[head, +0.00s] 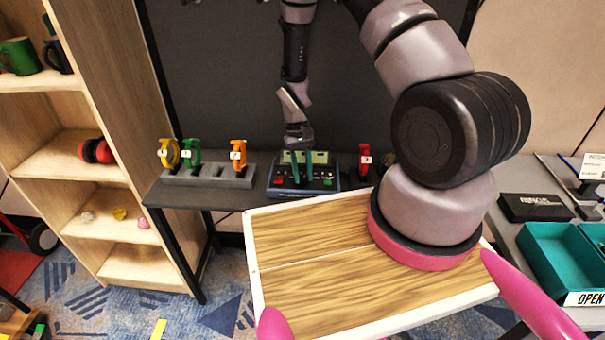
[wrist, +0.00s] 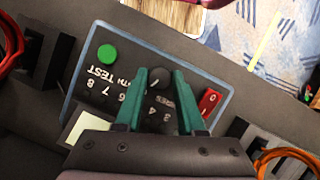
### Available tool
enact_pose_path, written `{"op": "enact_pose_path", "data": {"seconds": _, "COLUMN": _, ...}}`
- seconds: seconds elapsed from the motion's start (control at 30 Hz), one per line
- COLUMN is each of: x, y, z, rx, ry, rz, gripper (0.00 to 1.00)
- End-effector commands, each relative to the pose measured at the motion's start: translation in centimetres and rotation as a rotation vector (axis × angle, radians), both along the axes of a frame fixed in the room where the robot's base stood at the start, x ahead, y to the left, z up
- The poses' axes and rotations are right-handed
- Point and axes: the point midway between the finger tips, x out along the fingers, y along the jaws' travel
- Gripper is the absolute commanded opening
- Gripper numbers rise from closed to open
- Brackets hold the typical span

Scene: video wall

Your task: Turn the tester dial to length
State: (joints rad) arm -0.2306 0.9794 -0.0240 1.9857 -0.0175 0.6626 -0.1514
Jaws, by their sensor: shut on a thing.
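The tester (head: 345,181) is a dark box with a blue frame and a pale display, standing on the dark shelf. In the wrist view its panel (wrist: 88,78) appears upside down, with white numbers, partly covered lettering reading "TEST", a green button (wrist: 107,54) and a red switch (wrist: 209,101). The tester dial (wrist: 158,78) is a small black knob with a light mark. My gripper (head: 303,180) has teal fingers that are shut on the dial, one at each side. The fingers hide part of the lettering, so I cannot tell which setting the mark points at.
A grey stand (head: 205,176) with yellow, green and orange banded items is left of the tester. A red banded item (head: 365,161) stands close on its right. A wooden shelf unit (head: 110,120) is at left. Teal trays (head: 550,250) lie on the right-hand table.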

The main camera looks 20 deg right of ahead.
Motion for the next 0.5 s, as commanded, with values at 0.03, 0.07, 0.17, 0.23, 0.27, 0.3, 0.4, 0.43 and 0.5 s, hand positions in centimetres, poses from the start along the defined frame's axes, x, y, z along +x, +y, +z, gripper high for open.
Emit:
{"op": "enact_pose_path", "data": {"seconds": 0.03, "x": 0.13, "y": -0.07, "z": 0.04, "rx": 0.001, "ry": -0.003, "rz": -0.033, "gripper": 0.0}}
{"op": "enact_pose_path", "data": {"seconds": 0.07, "x": 0.13, "y": -0.09, "z": 0.04, "rx": 0.001, "ry": -0.003, "rz": -0.05, "gripper": 0.0}}
{"op": "enact_pose_path", "data": {"seconds": 0.17, "x": 0.11, "y": -0.08, "z": 0.03, "rx": 0.001, "ry": -0.003, "rz": -0.103, "gripper": 0.0}}
{"op": "enact_pose_path", "data": {"seconds": 0.23, "x": 0.1, "y": -0.1, "z": 0.02, "rx": 0.001, "ry": -0.003, "rz": -0.133, "gripper": 0.0}}
{"op": "enact_pose_path", "data": {"seconds": 0.27, "x": 0.09, "y": -0.1, "z": 0.03, "rx": 0.002, "ry": -0.003, "rz": -0.145, "gripper": 0.0}}
{"op": "enact_pose_path", "data": {"seconds": 0.3, "x": 0.09, "y": -0.11, "z": 0.03, "rx": 0.001, "ry": -0.003, "rz": -0.159, "gripper": 0.0}}
{"op": "enact_pose_path", "data": {"seconds": 0.4, "x": 0.08, "y": -0.12, "z": 0.03, "rx": 0.001, "ry": -0.002, "rz": -0.181, "gripper": 0.0}}
{"op": "enact_pose_path", "data": {"seconds": 0.43, "x": 0.08, "y": -0.12, "z": 0.02, "rx": 0.001, "ry": -0.002, "rz": -0.186, "gripper": 0.0}}
{"op": "enact_pose_path", "data": {"seconds": 0.5, "x": 0.08, "y": -0.11, "z": 0.02, "rx": 0.001, "ry": -0.002, "rz": -0.196, "gripper": 0.0}}
